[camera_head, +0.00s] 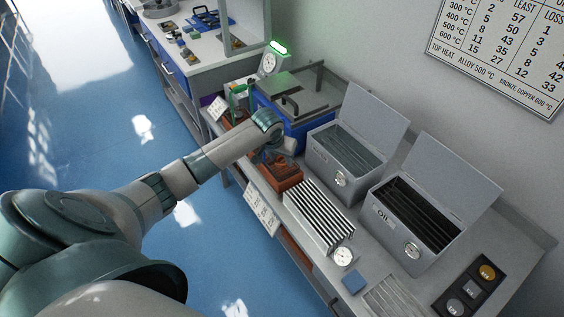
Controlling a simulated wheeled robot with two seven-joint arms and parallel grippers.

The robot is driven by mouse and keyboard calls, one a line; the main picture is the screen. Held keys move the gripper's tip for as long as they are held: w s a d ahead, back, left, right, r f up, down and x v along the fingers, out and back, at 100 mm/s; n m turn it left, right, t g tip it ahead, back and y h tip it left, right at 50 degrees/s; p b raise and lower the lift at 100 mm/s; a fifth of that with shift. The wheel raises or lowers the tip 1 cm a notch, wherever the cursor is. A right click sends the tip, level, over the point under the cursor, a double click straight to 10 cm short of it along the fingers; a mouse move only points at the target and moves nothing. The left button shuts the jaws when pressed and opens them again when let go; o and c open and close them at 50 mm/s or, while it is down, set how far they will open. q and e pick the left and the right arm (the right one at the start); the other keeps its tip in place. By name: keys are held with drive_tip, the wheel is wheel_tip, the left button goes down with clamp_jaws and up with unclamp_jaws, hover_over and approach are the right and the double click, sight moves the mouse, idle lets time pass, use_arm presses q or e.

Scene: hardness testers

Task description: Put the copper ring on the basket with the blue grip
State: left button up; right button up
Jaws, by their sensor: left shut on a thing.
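My left arm reaches in from the left across the bench. My left gripper (274,153) is over the bench, just above a reddish-brown block (281,178) and in front of a blue box. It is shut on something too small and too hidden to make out. I cannot pick out the copper ring for certain; an orange-gold disc (487,271) lies in a black tray at the lower right. No basket with a blue grip can be told clearly; blue-handled items (205,17) show on the far bench. My right gripper is out of view.
Two open steel boxes, one with pale liquid (349,151) and one marked OIL (418,213), stand right of the gripper. A ribbed rack (319,216) stands in front of them. A round dial (343,257) lies nearby.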

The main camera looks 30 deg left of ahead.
sight(282, 170)
use_arm(q)
drive_tip(key=w+f, duration=0.1)
drive_tip(key=w+a, duration=0.1)
drive_tip(key=shift+w+f, duration=0.3)
drive_tip(key=shift+f, duration=0.05)
drive_tip(key=shift+f+p, duration=0.65)
drive_tip(key=shift+f, duration=1.35)
drive_tip(key=o, duration=0.9)
drive_tip(key=shift+f, duration=0.15)
